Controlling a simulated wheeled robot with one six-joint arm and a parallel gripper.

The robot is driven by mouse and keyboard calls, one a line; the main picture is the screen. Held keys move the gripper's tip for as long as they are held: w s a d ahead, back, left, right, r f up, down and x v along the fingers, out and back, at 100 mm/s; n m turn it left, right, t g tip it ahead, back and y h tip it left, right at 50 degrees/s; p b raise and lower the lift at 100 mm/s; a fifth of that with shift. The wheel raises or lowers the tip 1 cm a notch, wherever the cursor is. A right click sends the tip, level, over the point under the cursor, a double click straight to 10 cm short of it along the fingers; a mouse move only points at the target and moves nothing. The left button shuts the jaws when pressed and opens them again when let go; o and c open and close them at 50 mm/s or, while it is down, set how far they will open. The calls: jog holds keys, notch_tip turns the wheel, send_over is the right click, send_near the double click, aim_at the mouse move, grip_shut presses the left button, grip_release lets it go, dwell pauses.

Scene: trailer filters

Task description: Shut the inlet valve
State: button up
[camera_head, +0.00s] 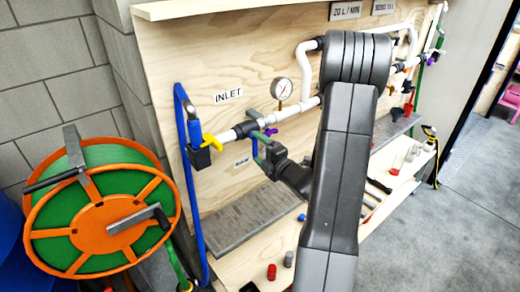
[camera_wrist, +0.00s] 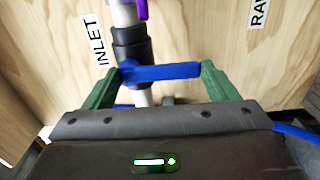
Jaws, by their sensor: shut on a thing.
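The inlet valve shows in the wrist view as a dark valve body (camera_wrist: 132,48) on a white pipe, with a blue lever handle (camera_wrist: 165,72) lying across the pipe. My gripper (camera_wrist: 160,76) has its green fingers at the two ends of this handle and is shut on it. In the head view, my gripper (camera_head: 262,140) is at the pipe just right of the dark valve body (camera_head: 243,130), below the INLET label (camera_head: 228,96). The handle's exact outline is unclear there, partly hidden by my fingers.
A yellow handle (camera_head: 211,141) is on the pipe to the left. A pressure gauge (camera_head: 282,89) stands above the pipe to the right. A purple part (camera_wrist: 141,9) is on the pipe in the wrist view. An orange and green hose reel (camera_head: 103,215) stands at the left.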

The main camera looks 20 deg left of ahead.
jog(key=o, duration=1.3)
jog(key=shift+o, duration=0.2)
jog(key=b+v, duration=0.2)
jog(key=v, duration=1.1)
jog(key=shift+s+d, duration=0.25)
jog(key=shift+d, duration=0.05)
jog(key=p+x, duration=0.2)
jog(key=x, duration=1.1)
jog(key=shift+w+a, duration=0.25)
jog(key=shift+a, duration=0.05)
jog(key=shift+d, duration=0.1)
